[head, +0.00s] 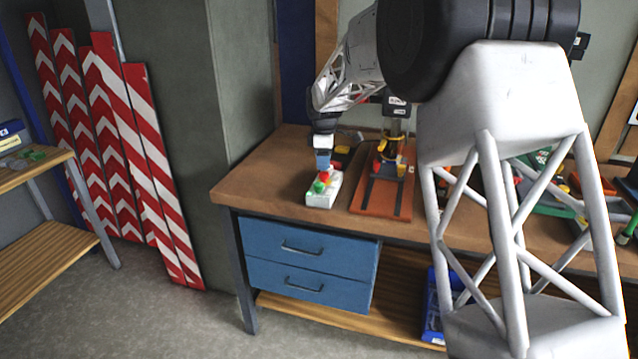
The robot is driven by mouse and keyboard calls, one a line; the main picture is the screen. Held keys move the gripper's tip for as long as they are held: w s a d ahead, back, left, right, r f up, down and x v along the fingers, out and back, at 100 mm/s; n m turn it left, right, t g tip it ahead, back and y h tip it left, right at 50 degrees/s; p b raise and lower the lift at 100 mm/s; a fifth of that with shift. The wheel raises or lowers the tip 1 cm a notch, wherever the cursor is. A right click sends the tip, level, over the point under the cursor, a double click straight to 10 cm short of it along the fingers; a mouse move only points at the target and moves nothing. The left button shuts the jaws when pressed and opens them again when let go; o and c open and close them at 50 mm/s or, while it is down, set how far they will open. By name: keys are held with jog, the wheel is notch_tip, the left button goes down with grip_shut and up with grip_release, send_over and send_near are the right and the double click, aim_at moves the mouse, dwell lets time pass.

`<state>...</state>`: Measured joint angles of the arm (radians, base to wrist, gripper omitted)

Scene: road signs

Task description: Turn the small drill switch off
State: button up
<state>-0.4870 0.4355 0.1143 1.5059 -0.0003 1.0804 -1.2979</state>
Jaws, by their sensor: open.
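A small white switch box (322,198) with a green button and a red button (325,175) on its top stands on the workbench, left of an orange-red drill stand base (383,193). A small drill stand (393,125) rises at the back of that base, partly hidden by my arm. My gripper (323,165) points down right over the switch box, close to the red button. I cannot tell whether it touches a button. Its fingers are small here, and nothing shows held between them.
The wooden workbench (260,172) has blue drawers (310,270) below. Several tools and cases lie on its right part, partly behind my arm. Red-and-white striped boards (150,150) lean at the left by a wooden shelf (50,245). The bench's left corner is clear.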

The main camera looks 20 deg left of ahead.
aim_at(319, 184)
jog(key=shift+w+a+f+n, duration=0.2)
jog(key=shift+a+f, duration=0.1)
jog(key=shift+a, duration=0.15)
jog(key=shift+w+a+f+n, duration=0.15)
jog(key=shift+a+f, duration=0.15)
jog(key=shift+a, duration=0.15)
jog(key=shift+f, duration=0.1)
jog(key=shift+f, duration=3.8)
jog(key=c, duration=0.6)
